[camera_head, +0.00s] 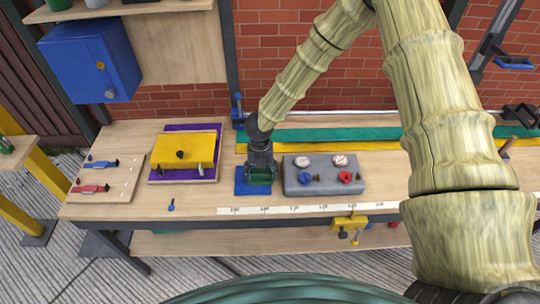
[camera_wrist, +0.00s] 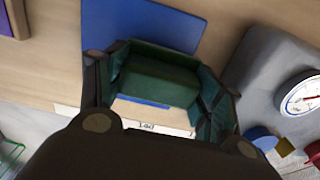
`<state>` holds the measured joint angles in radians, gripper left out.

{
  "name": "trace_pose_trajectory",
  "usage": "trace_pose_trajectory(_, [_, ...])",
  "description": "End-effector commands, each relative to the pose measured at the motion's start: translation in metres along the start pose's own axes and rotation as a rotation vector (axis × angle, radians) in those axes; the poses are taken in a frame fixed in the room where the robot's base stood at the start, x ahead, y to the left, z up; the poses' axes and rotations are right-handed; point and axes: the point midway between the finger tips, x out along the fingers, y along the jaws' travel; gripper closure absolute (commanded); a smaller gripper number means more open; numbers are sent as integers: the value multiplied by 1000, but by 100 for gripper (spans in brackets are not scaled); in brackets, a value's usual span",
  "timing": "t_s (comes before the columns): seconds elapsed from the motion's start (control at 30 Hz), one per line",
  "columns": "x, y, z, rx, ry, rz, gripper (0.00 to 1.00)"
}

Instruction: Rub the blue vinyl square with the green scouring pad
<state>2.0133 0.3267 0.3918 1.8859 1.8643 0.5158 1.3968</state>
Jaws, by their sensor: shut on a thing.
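The blue vinyl square (camera_head: 241,187) lies flat on the workbench, left of a grey gauge box. In the wrist view, the square (camera_wrist: 140,22) shows behind the pad, with a blue strip in front of it. The green scouring pad (camera_head: 260,178) is a dark green block over the square. My gripper (camera_head: 261,168) points down and is shut on the pad, which spans between its fingers in the wrist view (camera_wrist: 158,78). The pad hides the middle of the square. I cannot tell whether the pad touches the square.
The grey box (camera_head: 318,187) with two dials and red and blue knobs stands close at right. A yellow plate (camera_head: 184,150) on a purple board lies at left. A ruler strip (camera_head: 295,209) runs along the front edge. Green and yellow strips lie behind.

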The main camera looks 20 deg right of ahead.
Motion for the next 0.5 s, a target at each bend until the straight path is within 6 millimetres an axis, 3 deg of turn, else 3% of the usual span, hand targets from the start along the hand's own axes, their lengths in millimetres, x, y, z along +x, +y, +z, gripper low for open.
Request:
trace_pose_trajectory(0.3, [-6, -16, 4, -7, 1, -1, 64])
trace_pose_trajectory(0.4, [-34, -17, 4, -5, -1, 2, 64])
trace_pose_trajectory(0.5, [-43, -18, 4, -5, 1, 0, 64])
